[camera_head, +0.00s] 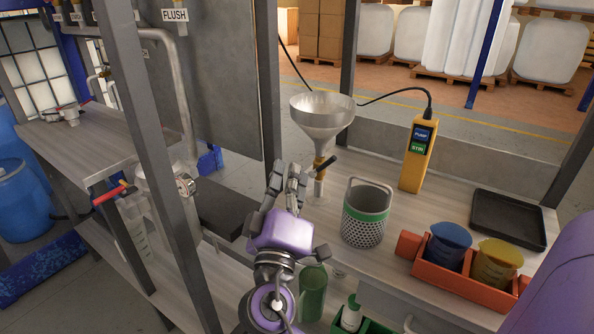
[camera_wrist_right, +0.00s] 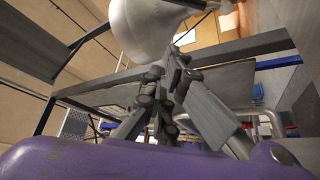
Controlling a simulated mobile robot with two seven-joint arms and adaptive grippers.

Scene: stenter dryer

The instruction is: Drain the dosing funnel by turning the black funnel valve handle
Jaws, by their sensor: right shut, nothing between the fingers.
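The grey metal dosing funnel (camera_head: 321,120) stands upright over the bench in the head view, with a brass valve under its cone. The black funnel valve handle (camera_head: 328,163) points up and to the right from the valve. My right gripper (camera_head: 291,168) is shut and empty, its fingertips just left of the valve and apart from the handle in the picture. In the right wrist view the shut fingers (camera_wrist_right: 167,80) sit below the pale funnel (camera_wrist_right: 145,28); I cannot make out the handle there. My left gripper is not in view.
A perforated metal basket with a green band (camera_head: 366,214) stands right of the funnel. A yellow pump control (camera_head: 418,155), a black tray (camera_head: 508,220) and an orange holder (camera_head: 460,277) with blue and yellow cups are further right. A grey post (camera_head: 270,90) rises behind my gripper.

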